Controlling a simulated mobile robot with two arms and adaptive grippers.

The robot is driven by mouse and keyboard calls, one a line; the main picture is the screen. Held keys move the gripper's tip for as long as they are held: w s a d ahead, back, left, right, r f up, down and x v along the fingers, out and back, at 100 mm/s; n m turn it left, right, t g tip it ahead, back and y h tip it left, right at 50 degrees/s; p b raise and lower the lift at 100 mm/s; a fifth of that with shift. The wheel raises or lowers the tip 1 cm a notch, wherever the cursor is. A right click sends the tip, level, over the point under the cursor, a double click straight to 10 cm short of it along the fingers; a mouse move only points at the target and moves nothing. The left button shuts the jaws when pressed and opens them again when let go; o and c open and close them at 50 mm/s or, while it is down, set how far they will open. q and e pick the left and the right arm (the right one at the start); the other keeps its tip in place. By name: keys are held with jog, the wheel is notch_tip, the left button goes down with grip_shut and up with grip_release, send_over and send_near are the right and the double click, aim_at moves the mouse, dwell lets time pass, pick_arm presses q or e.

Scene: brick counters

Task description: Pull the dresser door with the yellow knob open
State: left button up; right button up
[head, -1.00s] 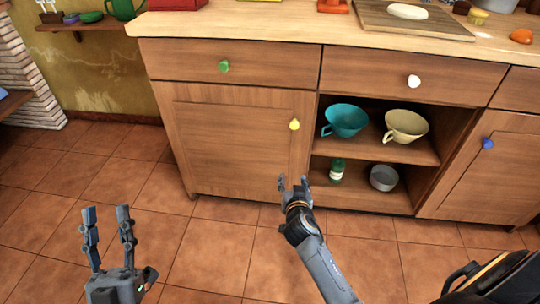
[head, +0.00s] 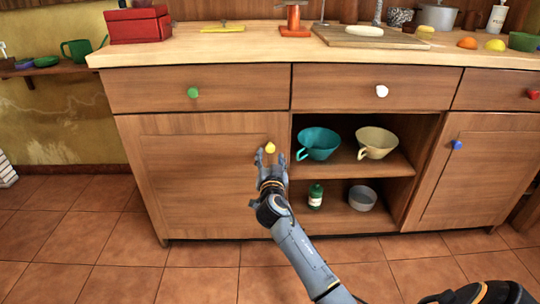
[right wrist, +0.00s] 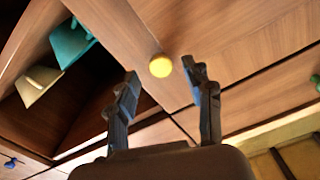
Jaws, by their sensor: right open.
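The dresser door (head: 195,180) is a brown wooden panel on the left of the dresser, and it is shut. Its yellow knob (head: 270,148) sits near the door's upper right corner. My right gripper (head: 270,156) is open just in front of and below the knob in the head view. In the right wrist view the yellow knob (right wrist: 160,66) shows between and beyond the spread fingertips (right wrist: 163,78). The fingers do not appear to grip it. My left gripper is out of view.
Right of the door is an open shelf with a teal cup (head: 318,143), a beige cup (head: 376,142), a green bottle (head: 315,196) and a grey bowl (head: 362,198). A drawer with a green knob (head: 193,92) is above the door. The tiled floor (head: 110,245) in front is clear.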

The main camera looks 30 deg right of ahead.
aim_at(270, 150)
jog(key=shift+x, duration=1.7)
grip_shut()
